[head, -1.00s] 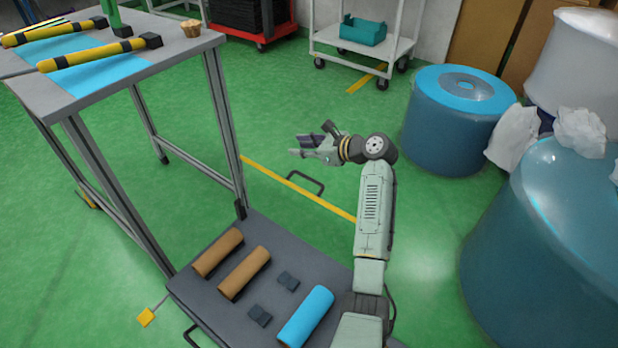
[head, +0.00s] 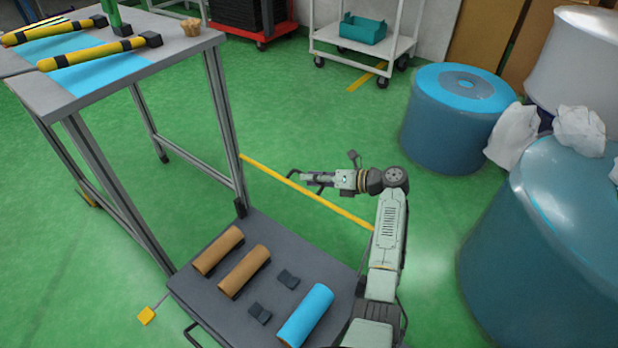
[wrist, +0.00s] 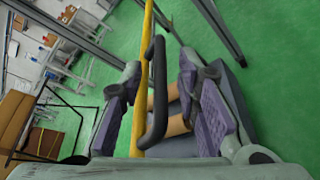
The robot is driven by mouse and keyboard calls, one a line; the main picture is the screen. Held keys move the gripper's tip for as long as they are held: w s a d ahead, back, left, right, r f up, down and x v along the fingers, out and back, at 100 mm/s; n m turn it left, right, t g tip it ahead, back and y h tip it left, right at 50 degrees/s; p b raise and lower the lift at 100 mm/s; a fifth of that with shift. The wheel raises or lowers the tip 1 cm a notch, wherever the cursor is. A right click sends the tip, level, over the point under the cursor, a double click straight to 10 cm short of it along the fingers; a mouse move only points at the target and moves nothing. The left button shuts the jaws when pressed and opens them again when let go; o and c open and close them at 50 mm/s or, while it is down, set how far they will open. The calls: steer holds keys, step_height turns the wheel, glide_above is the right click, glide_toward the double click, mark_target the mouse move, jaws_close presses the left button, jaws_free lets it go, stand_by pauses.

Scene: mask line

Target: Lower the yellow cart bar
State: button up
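The yellow cart bar (head: 334,207) slants across the front of the cart, from the left post down to the right behind my arm. A black handle (wrist: 157,95) is fixed on the bar (wrist: 147,45). My gripper (head: 306,180) is at the bar by this handle, and in the head view it partly hides the handle. In the wrist view my gripper (wrist: 163,75) is open, with its two purple-padded fingers apart. The bar and the handle lie between the fingers in that view; I cannot tell whether they touch.
The cart's grey deck (head: 235,308) holds two brown rolls (head: 243,271), a blue roll (head: 307,315) and two small dark blocks. A table (head: 175,55) stands at the left. Blue drums (head: 450,135) stand at the right. Green floor is free beyond the bar.

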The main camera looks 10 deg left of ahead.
steer(key=shift+a+f, duration=0.15)
steer(key=shift+a, duration=0.45)
steer(key=shift+c, duration=0.6)
jaws_close()
